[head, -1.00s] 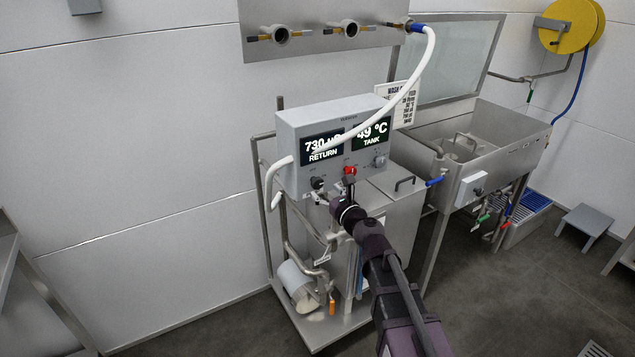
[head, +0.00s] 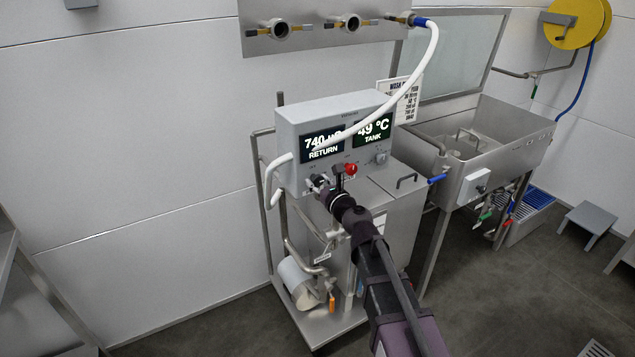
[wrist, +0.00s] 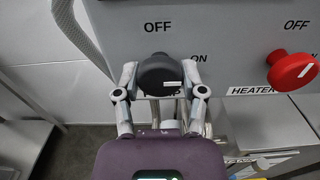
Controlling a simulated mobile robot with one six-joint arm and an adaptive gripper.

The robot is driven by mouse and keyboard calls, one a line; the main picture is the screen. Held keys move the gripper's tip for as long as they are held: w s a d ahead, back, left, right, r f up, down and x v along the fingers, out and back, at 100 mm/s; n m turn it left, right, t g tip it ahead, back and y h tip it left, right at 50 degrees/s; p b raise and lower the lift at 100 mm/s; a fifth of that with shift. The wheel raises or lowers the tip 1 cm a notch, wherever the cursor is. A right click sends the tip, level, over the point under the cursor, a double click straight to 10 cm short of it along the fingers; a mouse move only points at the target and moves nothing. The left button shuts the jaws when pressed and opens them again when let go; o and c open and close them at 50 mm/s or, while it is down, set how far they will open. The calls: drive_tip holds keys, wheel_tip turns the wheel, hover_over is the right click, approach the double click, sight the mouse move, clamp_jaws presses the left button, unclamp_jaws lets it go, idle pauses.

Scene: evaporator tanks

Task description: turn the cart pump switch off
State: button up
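The black pump switch knob (wrist: 158,76) is on the front of the grey control box (head: 330,113). In the wrist view, OFF is printed above it and ON to its upper right; the label below is mostly hidden. The white mark on the knob lies near its right side, about level. My gripper (wrist: 159,75) has one finger on each side of the knob, very close to its edges; firm contact cannot be made out. In the head view, my gripper (head: 320,184) covers most of the knob.
The red heater knob (wrist: 291,70) is close on the right, and it also shows in the head view (head: 351,169). A white hose (head: 425,75) arcs in front of the displays. A steel sink (head: 490,150) stands to the right.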

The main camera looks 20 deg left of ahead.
drive_tip(key=shift+c, duration=1.1)
drive_tip(key=shift+n, duration=0.5)
drive_tip(key=n, duration=0.3)
drive_tip(key=shift+w, duration=0.1)
drive_tip(key=n, duration=0.9)
drive_tip(key=shift+r, duration=0.1)
drive_tip(key=n, duration=0.5)
drive_tip(key=o, duration=1.1)
drive_tip(key=shift+o, duration=0.2)
